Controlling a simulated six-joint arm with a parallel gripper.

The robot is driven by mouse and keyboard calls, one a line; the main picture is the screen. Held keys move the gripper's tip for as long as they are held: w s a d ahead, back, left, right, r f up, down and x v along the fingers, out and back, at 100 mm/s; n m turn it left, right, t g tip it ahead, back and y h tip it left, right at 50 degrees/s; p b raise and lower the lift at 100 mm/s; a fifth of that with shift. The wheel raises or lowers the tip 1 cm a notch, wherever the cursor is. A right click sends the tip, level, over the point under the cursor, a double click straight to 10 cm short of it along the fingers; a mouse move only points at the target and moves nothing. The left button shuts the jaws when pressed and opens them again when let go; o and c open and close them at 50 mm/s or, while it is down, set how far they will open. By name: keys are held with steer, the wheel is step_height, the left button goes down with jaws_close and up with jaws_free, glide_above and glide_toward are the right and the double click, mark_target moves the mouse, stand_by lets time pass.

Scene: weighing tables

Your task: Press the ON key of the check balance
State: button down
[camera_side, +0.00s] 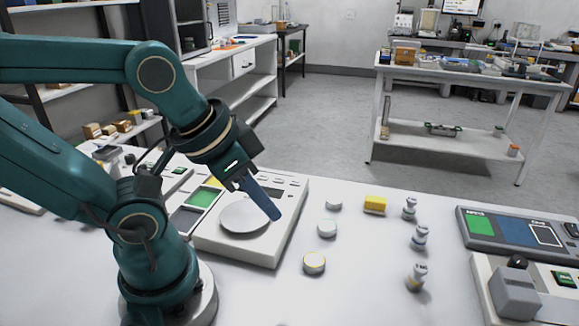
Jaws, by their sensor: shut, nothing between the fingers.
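A white balance (285,236) with a round metal pan (240,220) stands on the table in the middle of the view. A green panel (203,196) and a grey panel sit along its left side, and a row of small keys (280,181) lies along its far edge. I cannot read which key is ON, or whether this is the check balance. My gripper (275,216) is shut and empty. It slants down to the right, with its tip over the right part of the balance, apparently above the surface. The gripper hides part of the balance top.
A dark panel with coloured fields (505,233) and a device with a grey block (515,294) stand at the right. The front middle is clear.

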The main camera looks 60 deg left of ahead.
stand_by(0.6)
steer(key=w+d+r+n+h, duration=0.3)
steer(key=w+n, duration=0.1)
steer(key=n, duration=0.1)
steer(key=n+t+y, duration=0.2)
steer(key=n+t, duration=0.1)
steer(key=n, duration=1.7)
glide_above(290, 182)
step_height(290, 182, down, 4)
steer(key=shift+f, duration=4.4)
